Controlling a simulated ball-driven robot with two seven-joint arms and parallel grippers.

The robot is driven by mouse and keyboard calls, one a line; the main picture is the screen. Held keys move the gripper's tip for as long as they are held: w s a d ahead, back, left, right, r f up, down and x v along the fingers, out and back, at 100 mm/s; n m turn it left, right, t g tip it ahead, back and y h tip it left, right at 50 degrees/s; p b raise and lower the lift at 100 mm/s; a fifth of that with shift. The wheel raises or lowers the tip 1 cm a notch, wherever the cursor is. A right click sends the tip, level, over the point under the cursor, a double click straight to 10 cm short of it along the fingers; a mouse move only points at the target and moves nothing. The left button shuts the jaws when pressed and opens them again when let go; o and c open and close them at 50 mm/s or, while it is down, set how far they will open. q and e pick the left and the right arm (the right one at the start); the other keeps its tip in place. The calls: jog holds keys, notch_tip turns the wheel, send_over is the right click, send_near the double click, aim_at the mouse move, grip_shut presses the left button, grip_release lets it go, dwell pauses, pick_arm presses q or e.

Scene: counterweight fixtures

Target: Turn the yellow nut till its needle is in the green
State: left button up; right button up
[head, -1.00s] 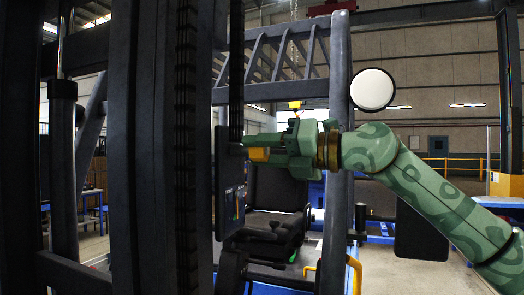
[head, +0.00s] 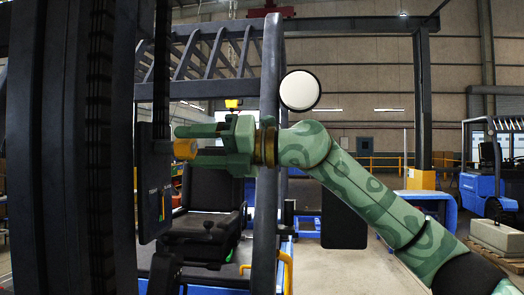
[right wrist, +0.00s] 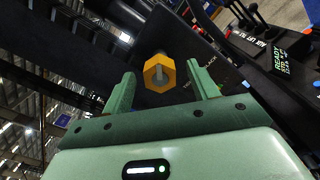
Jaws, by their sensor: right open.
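The yellow hexagonal nut (head: 185,149) stands out from the side of a dark upright panel (head: 153,190). It also shows in the right wrist view (right wrist: 150,80), with a grey pin end at its middle. My right gripper (head: 190,146) is at the nut, its fingers pointing left in the head view. In the right wrist view my right gripper (right wrist: 163,88) is open, with the nut between and beyond its two fingers and a gap on each side. Small coloured marks show on the panel below the nut. The needle is too small to make out. My left gripper is not in view.
A dark mast (head: 65,150) fills the left of the head view. A dark frame post (head: 270,100) stands close behind my right wrist. A black seat (head: 205,200) and levers (right wrist: 255,20) are near the panel.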

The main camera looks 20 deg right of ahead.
jog(key=b+v, duration=0.2)
jog(key=v, duration=1.2)
jog(key=shift+d, duration=0.25)
jog(key=shift+s, duration=0.1)
